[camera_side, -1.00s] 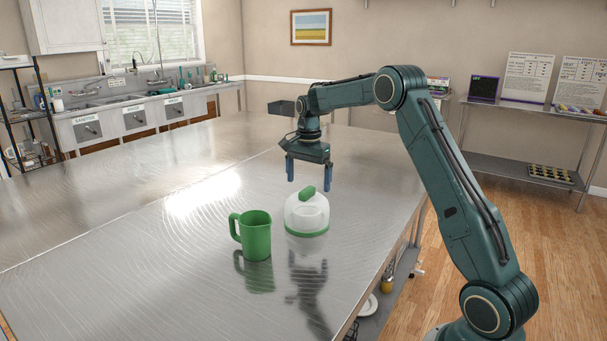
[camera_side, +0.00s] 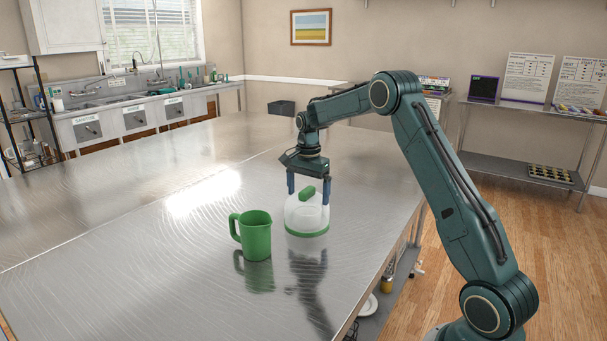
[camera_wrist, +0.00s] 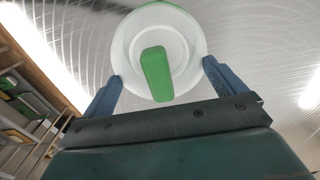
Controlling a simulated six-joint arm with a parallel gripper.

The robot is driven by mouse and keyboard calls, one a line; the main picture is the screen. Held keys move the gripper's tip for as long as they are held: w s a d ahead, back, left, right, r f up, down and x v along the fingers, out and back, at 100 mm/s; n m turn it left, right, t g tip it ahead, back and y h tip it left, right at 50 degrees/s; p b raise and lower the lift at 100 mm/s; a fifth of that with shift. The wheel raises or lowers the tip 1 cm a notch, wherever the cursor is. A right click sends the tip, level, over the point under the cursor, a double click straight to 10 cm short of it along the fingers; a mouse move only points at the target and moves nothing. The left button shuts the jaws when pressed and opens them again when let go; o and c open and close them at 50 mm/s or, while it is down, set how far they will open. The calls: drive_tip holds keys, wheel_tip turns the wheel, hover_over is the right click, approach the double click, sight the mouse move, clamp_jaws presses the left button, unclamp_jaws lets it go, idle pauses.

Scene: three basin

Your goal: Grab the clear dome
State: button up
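The clear dome (camera_side: 306,216) stands upright on the metal table, with a green rim at its base and a green handle (camera_side: 307,193) on top. In the wrist view the dome (camera_wrist: 128,48) is seen from above, its green handle (camera_wrist: 156,74) pointing toward my gripper. My gripper (camera_side: 308,187) points down just above the dome, its blue fingers spread wide to either side of the handle. In the wrist view the open fingers (camera_wrist: 163,82) flank the near part of the dome. I cannot tell whether they touch it. Nothing is held.
A green jug (camera_side: 256,236) stands on the table close to the left of the dome. The steel table (camera_side: 150,265) is otherwise bare, with free room to the left and behind. Its right edge runs close to the dome. Sinks (camera_side: 125,98) line the far wall.

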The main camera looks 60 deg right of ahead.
drive_tip(key=c, duration=0.6)
drive_tip(key=shift+r, duration=0.6)
drive_tip(key=c, duration=0.7)
drive_tip(key=shift+r, duration=0.45)
clamp_jaws()
wheel_tip(320, 180, up, 18)
